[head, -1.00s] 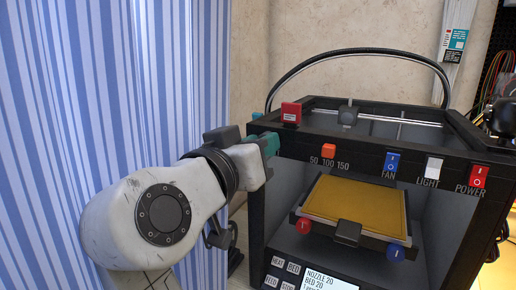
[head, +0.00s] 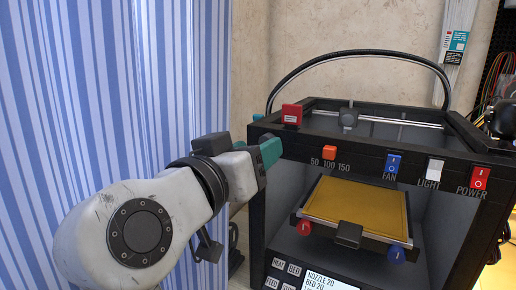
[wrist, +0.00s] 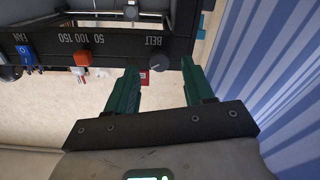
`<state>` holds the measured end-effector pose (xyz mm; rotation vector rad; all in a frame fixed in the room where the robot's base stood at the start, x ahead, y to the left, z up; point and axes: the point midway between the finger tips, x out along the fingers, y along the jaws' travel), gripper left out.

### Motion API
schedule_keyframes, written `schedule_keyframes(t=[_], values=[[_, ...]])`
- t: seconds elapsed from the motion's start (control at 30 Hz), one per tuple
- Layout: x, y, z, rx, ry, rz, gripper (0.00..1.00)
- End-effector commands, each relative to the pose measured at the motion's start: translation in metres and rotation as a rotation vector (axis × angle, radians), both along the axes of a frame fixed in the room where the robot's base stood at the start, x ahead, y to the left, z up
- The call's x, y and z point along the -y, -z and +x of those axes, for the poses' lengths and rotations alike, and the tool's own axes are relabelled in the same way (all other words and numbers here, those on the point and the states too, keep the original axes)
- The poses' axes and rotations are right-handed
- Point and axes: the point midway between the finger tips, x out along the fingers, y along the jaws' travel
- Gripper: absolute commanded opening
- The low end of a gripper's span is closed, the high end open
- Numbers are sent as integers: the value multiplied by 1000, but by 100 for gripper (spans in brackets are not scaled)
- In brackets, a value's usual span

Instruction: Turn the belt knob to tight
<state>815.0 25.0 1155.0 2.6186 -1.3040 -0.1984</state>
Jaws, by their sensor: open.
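The belt knob (wrist: 157,63) is a dark round knob beside the white BELT label (wrist: 154,42) on the printer's black front frame. The wrist view shows it upside down. My gripper (wrist: 159,70) is open and empty, with a teal finger on each side of the knob in that view. I cannot tell whether either fingertip touches it, or which way the knob points. In the head view my gripper (head: 268,151) is at the left end of the printer's front top bar and hides the knob.
The printer (head: 350,118) carries an orange slider (head: 329,152), a blue fan switch (head: 393,164), a white light switch (head: 435,168) and a red power switch (head: 480,177) to the right. A red block (head: 291,114) sits on top. A striped curtain (head: 90,90) is close on the left.

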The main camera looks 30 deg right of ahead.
Motion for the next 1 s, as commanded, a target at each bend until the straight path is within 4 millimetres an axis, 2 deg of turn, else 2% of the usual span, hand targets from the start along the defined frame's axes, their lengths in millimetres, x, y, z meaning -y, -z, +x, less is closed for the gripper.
schedule_keyframes(t=[0.2,0.43,0.6,1.0], values=[[-36,-1,-26,1,-4,1,52],[-62,-1,-46,-1,-2,1,52],[-69,-1,-52,-1,0,2,52],[-70,-2,-53,-1,0,1,52]])
